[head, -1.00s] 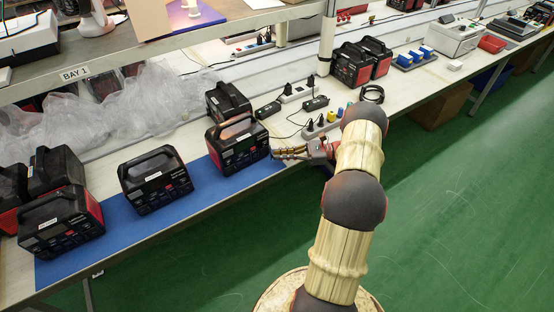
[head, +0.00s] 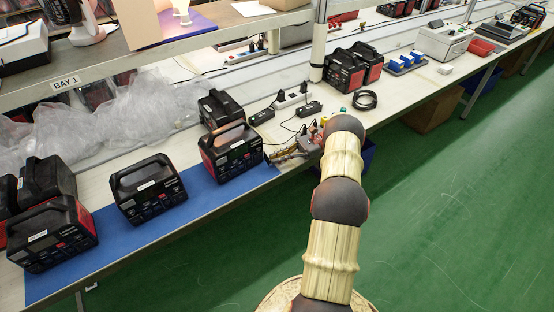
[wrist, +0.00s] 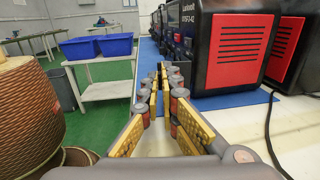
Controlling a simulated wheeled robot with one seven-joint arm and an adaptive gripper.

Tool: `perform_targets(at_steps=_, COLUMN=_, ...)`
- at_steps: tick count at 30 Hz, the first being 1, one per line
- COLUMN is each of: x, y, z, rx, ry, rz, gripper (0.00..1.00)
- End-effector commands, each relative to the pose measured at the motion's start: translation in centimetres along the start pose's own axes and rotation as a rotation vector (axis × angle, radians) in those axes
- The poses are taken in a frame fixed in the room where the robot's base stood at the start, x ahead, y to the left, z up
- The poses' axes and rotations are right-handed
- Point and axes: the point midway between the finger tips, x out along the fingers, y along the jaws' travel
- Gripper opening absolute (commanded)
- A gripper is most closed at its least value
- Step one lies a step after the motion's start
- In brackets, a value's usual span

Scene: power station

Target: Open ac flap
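Black power stations with red sides stand on a blue mat (head: 205,209) along the bench. The one nearest my gripper (head: 230,152) has its handle up and its panel facing the bench's front edge. My gripper (head: 278,154) is just right of it, pointing left toward its right side and front. In the wrist view, the fingertips of my gripper (wrist: 160,72) lie close together, left of a power station (wrist: 232,48) with a red vented side. I see no contact. I cannot tell whether the fingertips touch. The AC flap cannot be made out.
Another power station (head: 147,188) stands further left on the mat. Behind my gripper are power strips (head: 290,98), adapters and cables. Crumpled plastic (head: 130,115) lies at the back. Green floor is open in front.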

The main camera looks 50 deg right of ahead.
Motion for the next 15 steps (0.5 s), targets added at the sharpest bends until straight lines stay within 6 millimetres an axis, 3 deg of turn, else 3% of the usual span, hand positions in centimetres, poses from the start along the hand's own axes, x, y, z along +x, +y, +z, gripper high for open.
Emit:
perform_targets(at_steps=4, x=0.00, y=-0.07, z=0.14, rx=-0.003, ry=0.000, rz=-0.001, gripper=0.00)
perform_targets(at_steps=6, x=0.00, y=-0.08, z=0.14, rx=-0.003, ry=0.000, rz=-0.001, gripper=0.07)
perform_targets(at_steps=15, x=0.00, y=-0.03, z=0.07, rx=-0.001, ry=0.000, rz=-0.001, gripper=0.22)
